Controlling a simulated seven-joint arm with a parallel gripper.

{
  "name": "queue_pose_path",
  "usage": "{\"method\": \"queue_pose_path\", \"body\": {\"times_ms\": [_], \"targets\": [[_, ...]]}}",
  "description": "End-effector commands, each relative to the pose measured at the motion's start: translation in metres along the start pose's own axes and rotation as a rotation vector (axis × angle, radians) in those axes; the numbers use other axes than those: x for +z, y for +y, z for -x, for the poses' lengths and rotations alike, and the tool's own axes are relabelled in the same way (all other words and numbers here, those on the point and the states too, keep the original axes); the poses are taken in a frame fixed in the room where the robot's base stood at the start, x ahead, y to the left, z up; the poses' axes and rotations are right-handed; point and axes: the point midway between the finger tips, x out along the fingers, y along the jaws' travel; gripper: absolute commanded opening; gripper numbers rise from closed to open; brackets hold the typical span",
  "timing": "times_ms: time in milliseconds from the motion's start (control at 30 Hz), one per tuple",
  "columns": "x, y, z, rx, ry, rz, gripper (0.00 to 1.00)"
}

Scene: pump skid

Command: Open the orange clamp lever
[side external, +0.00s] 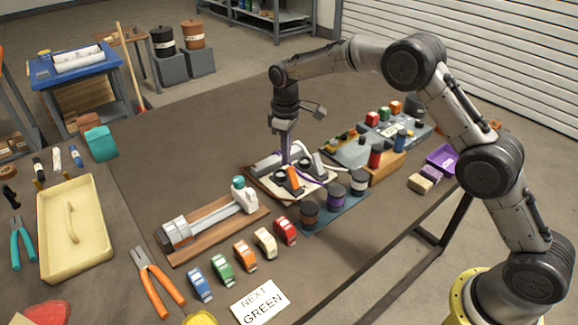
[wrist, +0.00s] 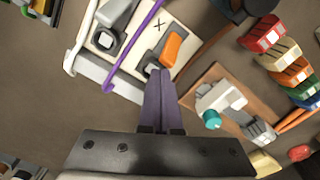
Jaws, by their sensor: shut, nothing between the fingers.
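The orange clamp lever (side external: 293,179) sits on a pale board (side external: 255,182) near the middle of the table. In the wrist view the orange lever (wrist: 174,47) lies just beyond my fingertips, beside a dark-based clamp part. My gripper (side external: 285,161) points down over the board. Its two purple-grey fingers (wrist: 160,74) are pressed together with nothing between them. The fingertips are close to the lever; I cannot tell whether they touch it.
A wooden board (side external: 215,233) with a grey and white fitting lies left of the clamps. Several coloured blocks (side external: 245,257) line the front. Spools (side external: 335,196) stand on a blue-grey tray close to the right.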

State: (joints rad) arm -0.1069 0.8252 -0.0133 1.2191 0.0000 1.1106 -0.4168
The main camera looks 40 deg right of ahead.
Motion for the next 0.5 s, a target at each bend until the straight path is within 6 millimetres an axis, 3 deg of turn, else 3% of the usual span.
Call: {"method": "queue_pose_path", "body": {"times_ms": [500], "targets": [[0.0001, 0.0000, -0.0046, 0.000, -0.001, 0.000, 0.00]]}}
